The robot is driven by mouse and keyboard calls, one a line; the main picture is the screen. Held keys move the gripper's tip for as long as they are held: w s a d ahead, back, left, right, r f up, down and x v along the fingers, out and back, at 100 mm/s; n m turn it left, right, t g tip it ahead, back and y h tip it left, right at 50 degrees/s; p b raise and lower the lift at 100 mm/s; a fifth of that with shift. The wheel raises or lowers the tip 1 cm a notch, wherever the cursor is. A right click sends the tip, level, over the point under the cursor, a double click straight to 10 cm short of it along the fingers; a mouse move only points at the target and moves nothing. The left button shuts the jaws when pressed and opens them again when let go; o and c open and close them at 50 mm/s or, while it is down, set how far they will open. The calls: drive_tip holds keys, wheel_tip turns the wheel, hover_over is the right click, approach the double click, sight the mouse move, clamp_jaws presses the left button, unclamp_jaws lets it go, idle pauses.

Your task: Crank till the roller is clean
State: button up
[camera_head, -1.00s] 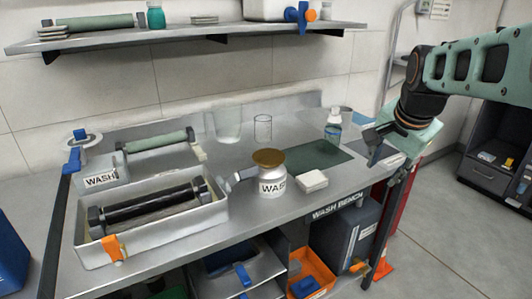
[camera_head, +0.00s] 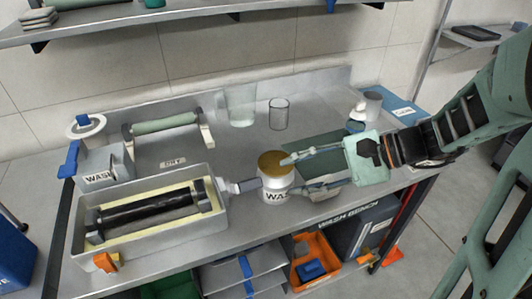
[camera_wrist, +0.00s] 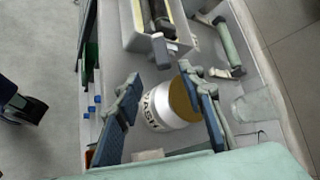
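A dark roller (camera_head: 150,212) lies in a long grey tray (camera_head: 222,225) on the bench; the tray's inside looks pale yellow. The crank (camera_head: 243,186) sticks out from the tray's right end, its grip close to the can; it also shows in the wrist view (camera_wrist: 162,50). A white can (camera_head: 270,194) with a brass-coloured top and a WASH label stands upright right of the crank. My gripper (camera_head: 294,177) is open, its fingers on either side of the can (camera_wrist: 157,113). The wrist view shows a gap at the left finger; contact at the right finger is unclear.
A green roller rests on a DRY rack (camera_head: 208,135) behind the tray. A WASH box (camera_head: 103,170) stands at the left. Clear glasses (camera_head: 279,114) stand behind the can, and a dark green mat (camera_head: 325,158) lies under my gripper. An orange valve (camera_head: 104,262) is at the tray's front.

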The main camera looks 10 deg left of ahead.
sight(255, 184)
drive_tip(key=x, duration=1.1)
drive_tip(key=shift+a+r+b, duration=0.1)
drive_tip(key=shift+r+b, duration=0.15)
drive_tip(key=shift+b, duration=0.1)
clamp_jaws()
